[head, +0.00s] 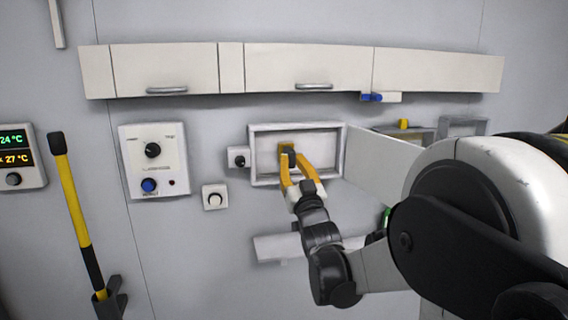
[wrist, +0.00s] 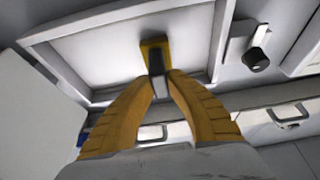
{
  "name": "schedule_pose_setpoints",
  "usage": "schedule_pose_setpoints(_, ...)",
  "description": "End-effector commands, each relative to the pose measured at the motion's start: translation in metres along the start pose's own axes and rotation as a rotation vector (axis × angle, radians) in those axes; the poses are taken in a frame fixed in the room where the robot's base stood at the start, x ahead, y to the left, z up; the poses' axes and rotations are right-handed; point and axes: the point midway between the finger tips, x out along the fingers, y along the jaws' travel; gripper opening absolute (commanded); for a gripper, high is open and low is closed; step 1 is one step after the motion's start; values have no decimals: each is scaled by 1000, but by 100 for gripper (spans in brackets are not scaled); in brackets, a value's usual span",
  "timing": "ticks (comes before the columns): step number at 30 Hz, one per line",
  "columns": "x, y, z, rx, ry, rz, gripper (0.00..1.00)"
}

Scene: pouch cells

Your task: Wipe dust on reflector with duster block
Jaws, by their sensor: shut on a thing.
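The duster block (head: 286,148) is a small yellow block with a dark part. It also shows in the wrist view (wrist: 155,47), against or just in front of a pale framed panel. That panel, seemingly the reflector (head: 322,139), is set in a grey rectangular frame on the wall. My gripper (head: 290,160) has yellow fingers. It is shut on the dark part of the duster block, which also shows in the wrist view (wrist: 159,82). The block is at the left part of the panel in the head view. No dust can be made out on the panel.
A small black knob (head: 239,159) is just left of the frame. A control box (head: 153,160) with knobs is farther left. White cabinets (head: 300,68) run above. A pale panel (head: 378,160) stands out right of the frame. A yellow-handled tool (head: 72,200) leans at left.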

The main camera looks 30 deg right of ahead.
Motion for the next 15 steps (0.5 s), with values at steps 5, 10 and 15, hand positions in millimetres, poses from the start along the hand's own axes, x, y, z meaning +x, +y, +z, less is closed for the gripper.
schedule_pose_setpoints(5, -1, 12, 0, -1, 0, 0, 0)
schedule_pose_setpoints(10, 2, 12, 2, 0, 0, -1, 0)
schedule_pose_setpoints(15, 3, 2, 2, 1, 0, -2, 0)
